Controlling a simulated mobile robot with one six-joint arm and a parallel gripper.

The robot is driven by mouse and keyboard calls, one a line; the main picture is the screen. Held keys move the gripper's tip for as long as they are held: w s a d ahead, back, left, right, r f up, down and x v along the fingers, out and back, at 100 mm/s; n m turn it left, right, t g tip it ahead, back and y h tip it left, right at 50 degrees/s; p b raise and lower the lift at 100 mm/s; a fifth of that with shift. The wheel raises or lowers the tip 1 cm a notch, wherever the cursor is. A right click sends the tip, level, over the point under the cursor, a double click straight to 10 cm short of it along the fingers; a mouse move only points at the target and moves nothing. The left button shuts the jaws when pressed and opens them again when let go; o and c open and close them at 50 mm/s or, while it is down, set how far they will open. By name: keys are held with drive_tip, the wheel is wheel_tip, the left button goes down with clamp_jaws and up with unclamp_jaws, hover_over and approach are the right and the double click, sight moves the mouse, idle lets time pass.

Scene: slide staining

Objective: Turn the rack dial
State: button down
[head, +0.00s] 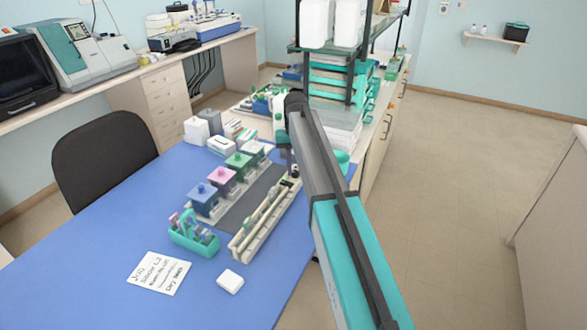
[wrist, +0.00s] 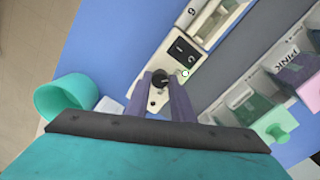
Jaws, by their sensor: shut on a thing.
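The rack dial (wrist: 161,77) is a round black knob on the pale end panel of the staining rack (wrist: 150,102) in the wrist view. My gripper (wrist: 159,79) reaches down with one purple-grey finger on each side of the dial and is shut on it. In the head view the long pale rack (head: 252,232) lies along the right side of the blue mat. My arm reaches past its far end there. The dial and my fingertips are hard to make out in the head view.
Lidded jars in blue (head: 204,198), pink (head: 222,178) and green stand left of the rack. A teal cup (wrist: 75,104) stands close to my gripper. A teal slide holder (head: 195,238), a note (head: 160,273) and a white block (head: 230,281) lie nearer.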

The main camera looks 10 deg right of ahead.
sight(295, 171)
drive_tip(key=shift+w+r, duration=0.15)
drive_tip(key=c, duration=1.7)
unclamp_jaws()
drive_tip(key=shift+o, duration=0.8)
wheel_tip(295, 171, up, 14)
drive_tip(key=p, duration=0.7)
drive_tip(key=shift+f+p, duration=0.2)
drive_tip(key=shift+p, duration=0.1)
